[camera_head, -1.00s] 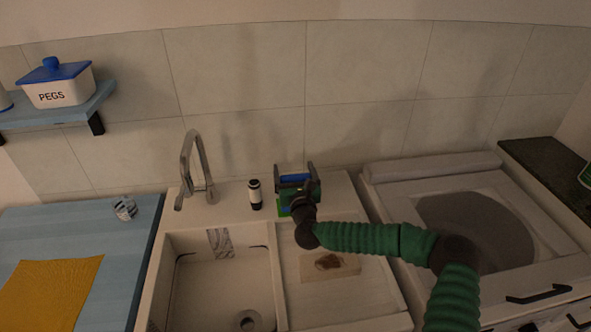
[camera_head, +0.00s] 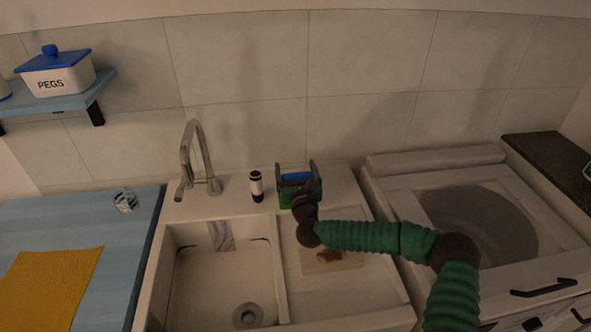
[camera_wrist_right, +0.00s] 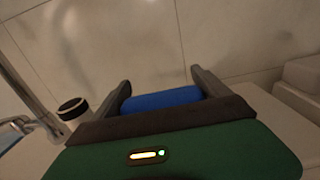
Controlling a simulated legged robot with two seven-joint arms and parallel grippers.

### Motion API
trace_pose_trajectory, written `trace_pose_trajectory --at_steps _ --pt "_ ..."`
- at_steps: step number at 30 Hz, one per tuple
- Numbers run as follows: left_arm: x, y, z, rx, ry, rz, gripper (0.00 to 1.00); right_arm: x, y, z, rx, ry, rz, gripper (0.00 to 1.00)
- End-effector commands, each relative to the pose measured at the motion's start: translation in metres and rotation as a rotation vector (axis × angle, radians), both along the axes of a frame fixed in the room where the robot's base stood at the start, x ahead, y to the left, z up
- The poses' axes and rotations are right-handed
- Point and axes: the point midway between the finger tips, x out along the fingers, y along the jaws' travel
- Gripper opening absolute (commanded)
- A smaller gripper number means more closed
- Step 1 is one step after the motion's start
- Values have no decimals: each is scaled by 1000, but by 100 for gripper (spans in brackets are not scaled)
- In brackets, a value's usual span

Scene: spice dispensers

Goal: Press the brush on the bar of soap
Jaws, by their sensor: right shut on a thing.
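My right gripper (camera_head: 297,172) is at the back of the sink counter, fingers towards the wall, shut on a blue object. This blue object (camera_head: 296,177) looks like the brush's body; in the right wrist view it lies across between the two dark fingers (camera_wrist_right: 162,99). Its underside and any bristles are hidden. I cannot make out a bar of soap for certain; the palm and arm hide the counter beneath. My left gripper is not in view.
A black-and-white bottle (camera_head: 256,186) stands just left of the gripper. The tap (camera_head: 191,160) rises further left above the sink basin (camera_head: 205,285). A pale rectangular piece with a brown patch (camera_head: 318,267) lies on the draining board, partly behind my arm.

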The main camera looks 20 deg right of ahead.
Motion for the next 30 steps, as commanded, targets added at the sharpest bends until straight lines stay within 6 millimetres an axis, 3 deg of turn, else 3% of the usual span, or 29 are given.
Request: trace_pose_trajectory --at_steps 30 --pt "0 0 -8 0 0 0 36 0 0 -9 0 1 0 42"
